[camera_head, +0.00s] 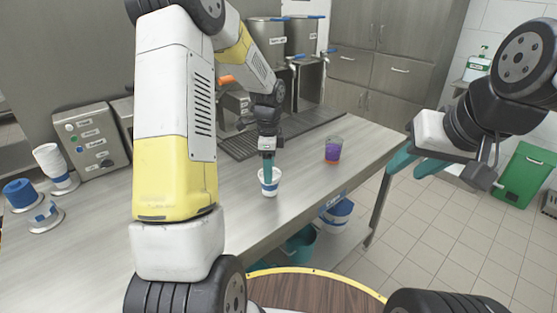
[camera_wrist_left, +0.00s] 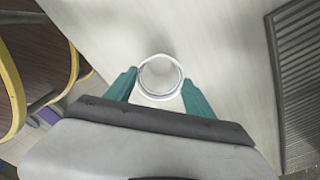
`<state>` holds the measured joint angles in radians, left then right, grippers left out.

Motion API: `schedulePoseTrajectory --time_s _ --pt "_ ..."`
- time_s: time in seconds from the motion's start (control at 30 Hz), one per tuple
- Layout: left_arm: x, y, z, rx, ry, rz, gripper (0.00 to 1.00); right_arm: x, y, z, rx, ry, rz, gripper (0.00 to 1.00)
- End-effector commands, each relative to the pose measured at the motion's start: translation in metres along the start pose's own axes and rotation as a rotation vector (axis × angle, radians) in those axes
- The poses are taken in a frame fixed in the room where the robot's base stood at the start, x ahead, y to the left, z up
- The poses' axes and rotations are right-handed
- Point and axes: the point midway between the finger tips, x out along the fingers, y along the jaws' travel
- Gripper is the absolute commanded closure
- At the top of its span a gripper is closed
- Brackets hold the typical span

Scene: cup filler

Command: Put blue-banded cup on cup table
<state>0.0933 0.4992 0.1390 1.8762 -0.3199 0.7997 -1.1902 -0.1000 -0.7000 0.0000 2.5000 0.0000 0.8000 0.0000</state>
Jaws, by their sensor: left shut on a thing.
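The white blue-banded cup (camera_head: 269,188) stands upright at the grey counter (camera_head: 235,208), near its front edge. I cannot tell whether its base touches the top. My left gripper (camera_head: 268,172) is shut on it from above. In the left wrist view the cup's round rim (camera_wrist_left: 160,57) shows between the teal fingers of the left gripper (camera_wrist_left: 160,88), and the cup looks empty. My right gripper (camera_head: 416,163) hangs over the floor at the right, empty, its teal fingers apart. No surface is clearly marked as the cup table.
A clear cup with purple and orange contents (camera_head: 333,150) stands to the right on the counter. A control box (camera_head: 92,138), a drain grille (camera_head: 240,147) and steel dispensers (camera_head: 303,40) line the back.

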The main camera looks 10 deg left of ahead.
Motion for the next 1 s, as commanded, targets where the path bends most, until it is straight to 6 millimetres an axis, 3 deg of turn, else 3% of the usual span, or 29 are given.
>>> schedulePoseTrajectory --time_s 0.37,0.4,0.5,0.83,1.0 --pt "0.007 0.000 0.000 0.001 0.001 -0.001 0.93 0.000 0.000 0.000 0.000 0.000 0.000 0.64" --pt "0.008 0.000 0.000 0.001 0.001 -0.001 0.36 0.000 0.000 0.000 0.000 0.000 0.000 0.64" --pt "0.007 0.000 0.000 0.001 0.001 -0.002 0.16 0.000 0.000 0.000 0.000 0.000 0.000 0.64" --pt "0.006 0.000 0.000 0.001 0.001 -0.002 0.16 0.000 0.000 0.000 0.000 0.000 0.000 0.64" --pt "-0.012 -0.001 0.000 0.001 0.001 -0.006 0.16 0.000 0.000 0.000 0.000 0.000 0.000 0.64"
